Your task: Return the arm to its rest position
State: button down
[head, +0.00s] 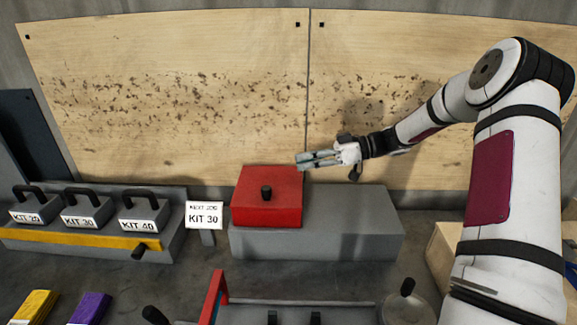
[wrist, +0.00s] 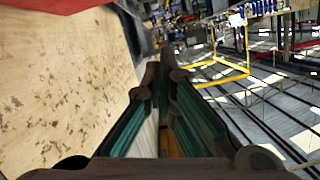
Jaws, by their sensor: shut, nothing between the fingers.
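My arm comes in from the right of the head view, bent at the elbow, with its forearm reaching left. My gripper (head: 300,160) points left, just above and behind the right part of the red box (head: 262,205). In the wrist view my gripper (wrist: 158,72) is shut, its two fingers together at the tips with nothing between them. The red box has a black knob on top and sits on the left part of a grey block (head: 350,225). A red surface also shows at the top left of the wrist view.
Kit blocks (head: 85,212) with black handles stand in a grey rack at the left, by a KIT 30 sign (head: 204,216). Wooden panels (head: 170,90) stand behind. A red handle (head: 214,297) and grey fixture are at the front. The right part of the grey block is bare.

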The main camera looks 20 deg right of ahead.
jog(key=s+a+r+m+g+h, duration=0.2)
jog(key=s+a+r+h, duration=0.25)
jog(key=s, duration=0.35)
jog(key=s+a+r+m+g+h, duration=0.2)
jog(key=s+a+r+h, duration=0.15)
jog(key=s+a, duration=0.3)
jog(key=s+d+r+m+t+h, duration=0.1)
jog(key=s+r+m+t+h, duration=0.1)
jog(key=s, duration=0.7)
jog(key=s+d+r+m+t+h, duration=0.1)
jog(key=s+m+h, duration=0.3)
jog(key=s, duration=0.5)
jog(key=shift+s+d+r+m+t, duration=0.2)
jog(key=shift+s+r+m+t, duration=0.05)
jog(key=shift+r+m+t, duration=0.5)
jog(key=shift+s, duration=0.1)
